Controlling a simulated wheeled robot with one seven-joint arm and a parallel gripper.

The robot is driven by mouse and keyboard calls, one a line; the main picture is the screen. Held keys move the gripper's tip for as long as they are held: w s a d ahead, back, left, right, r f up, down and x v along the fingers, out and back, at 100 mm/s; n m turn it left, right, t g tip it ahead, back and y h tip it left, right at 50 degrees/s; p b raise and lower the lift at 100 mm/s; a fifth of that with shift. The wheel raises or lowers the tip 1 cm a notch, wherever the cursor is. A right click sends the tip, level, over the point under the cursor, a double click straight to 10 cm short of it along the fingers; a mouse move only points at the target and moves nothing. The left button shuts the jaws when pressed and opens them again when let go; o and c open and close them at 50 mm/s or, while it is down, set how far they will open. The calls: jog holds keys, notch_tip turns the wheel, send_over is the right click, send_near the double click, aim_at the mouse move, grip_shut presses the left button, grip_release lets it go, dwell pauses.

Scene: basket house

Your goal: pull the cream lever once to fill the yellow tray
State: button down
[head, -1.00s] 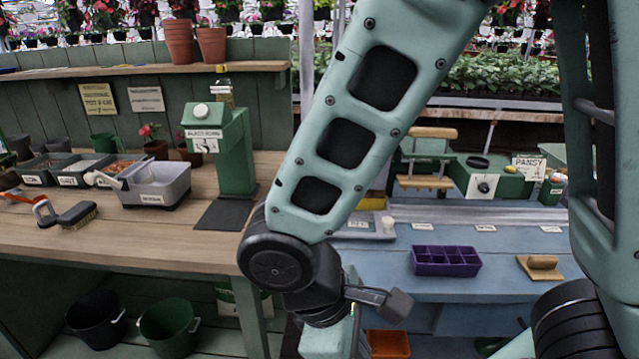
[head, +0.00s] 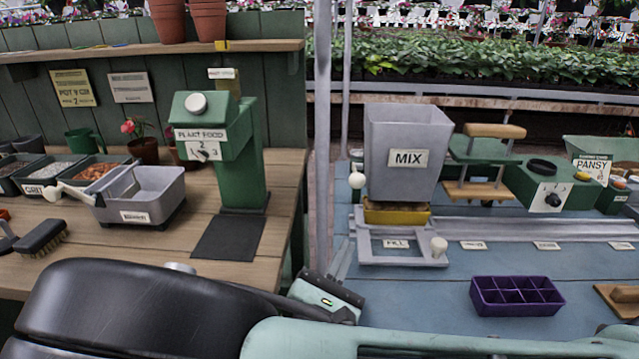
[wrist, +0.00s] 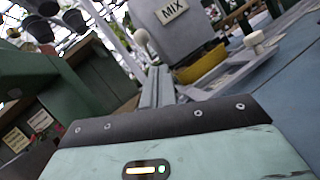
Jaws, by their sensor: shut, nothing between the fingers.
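The grey MIX hopper (head: 408,150) stands at the back of the blue bench. The yellow tray (head: 396,214) sits beneath it, behind the FILL plate (head: 397,244); its contents are hidden. A cream ball-topped lever (head: 357,181) stands at the hopper's left side. Another cream knob (head: 439,246) stands at the right front of the FILL frame. My gripper (head: 343,257) is shut and empty, low at the left front of the FILL frame and apart from both knobs. In the wrist view my gripper (wrist: 164,76) points toward the hopper (wrist: 180,38) and the yellow tray (wrist: 202,67).
A purple cell tray (head: 516,297) and a wooden block (head: 620,300) lie on the blue bench to the right. A grey post (head: 322,140) rises left of the hopper. The wooden bench holds the green plant food dispenser (head: 238,150) and a grey bin (head: 146,198).

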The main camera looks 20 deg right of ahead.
jog(key=shift+w+a+r+n+t+y, duration=0.1)
jog(key=shift+w+a+n+t+y, duration=0.3)
jog(key=shift+w+a+n+t, duration=0.3)
jog(key=shift+s, duration=0.1)
jog(key=p+x, duration=0.1)
jog(key=x, duration=0.9)
jog(key=shift+r+p, duration=0.2)
jog(key=shift+p, duration=0.15)
